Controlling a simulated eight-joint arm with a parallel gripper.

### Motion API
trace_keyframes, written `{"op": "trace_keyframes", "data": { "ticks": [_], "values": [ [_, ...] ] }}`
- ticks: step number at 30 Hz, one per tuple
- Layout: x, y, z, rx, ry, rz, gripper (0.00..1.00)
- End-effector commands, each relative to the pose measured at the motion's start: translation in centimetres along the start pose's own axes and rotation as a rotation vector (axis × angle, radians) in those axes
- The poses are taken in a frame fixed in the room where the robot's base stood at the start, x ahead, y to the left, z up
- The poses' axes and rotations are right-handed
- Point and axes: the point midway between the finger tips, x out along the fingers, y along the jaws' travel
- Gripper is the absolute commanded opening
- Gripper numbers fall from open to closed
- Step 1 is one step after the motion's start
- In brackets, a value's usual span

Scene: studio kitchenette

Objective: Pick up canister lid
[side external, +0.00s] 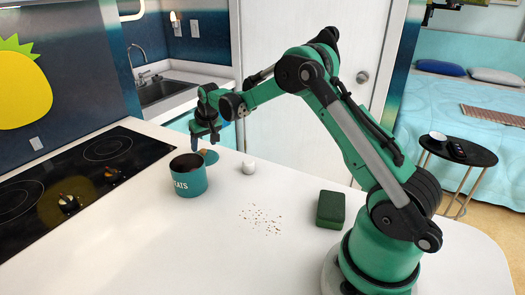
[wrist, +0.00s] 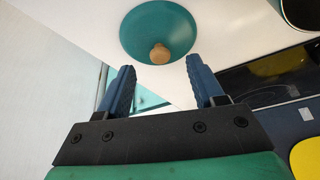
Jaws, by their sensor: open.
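The canister lid (wrist: 158,30) is a teal disc with a round wooden knob (wrist: 159,54), lying on the white counter at the top middle of the wrist view. In the side view the lid (side external: 209,157) lies just behind the canister, partly below my gripper. The canister (side external: 188,176) is teal with white lettering and stands open at the top; its edge shows at the top right of the wrist view. My gripper (side external: 205,143) is above the lid, pointing down. In the wrist view its two blue fingers (wrist: 160,84) are apart with nothing between them, and the knob appears beyond their tips.
Crumbs (side external: 261,219) and a green sponge (side external: 330,209) lie on the white counter (side external: 200,250). The black stovetop (side external: 75,180) is on the left and a sink (side external: 165,90) is behind.

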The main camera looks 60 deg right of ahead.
Motion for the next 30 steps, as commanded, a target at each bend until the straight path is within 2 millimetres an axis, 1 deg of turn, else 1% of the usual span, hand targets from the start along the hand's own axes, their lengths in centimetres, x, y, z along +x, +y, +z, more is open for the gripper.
{"op": "trace_keyframes", "data": {
  "ticks": [1, 3, 7, 11, 17, 20, 21, 24, 30],
  "values": [
    [0.7, 0.0, 0.0, 0.0, 0.0, 0.0, 0.61],
    [1.4, 0.0, -0.1, 0.0, 0.001, 0.0, 0.61],
    [2.4, 0.0, 0.0, 0.0, 0.001, 0.0, 0.61],
    [2.8, 0.0, 0.0, 0.0, 0.001, 0.0, 0.61],
    [2.8, 0.0, 0.0, 0.0, 0.001, 0.0, 0.61],
    [2.8, 0.0, 0.0, 0.0, 0.001, 0.0, 0.36],
    [2.8, 0.0, 0.0, -0.001, 0.001, 0.0, 0.24],
    [2.8, 0.0, 0.0, 0.0, 0.001, 0.0, 0.0],
    [2.8, 0.0, 0.0, -0.001, 0.001, 0.0, 0.0]
  ]
}}
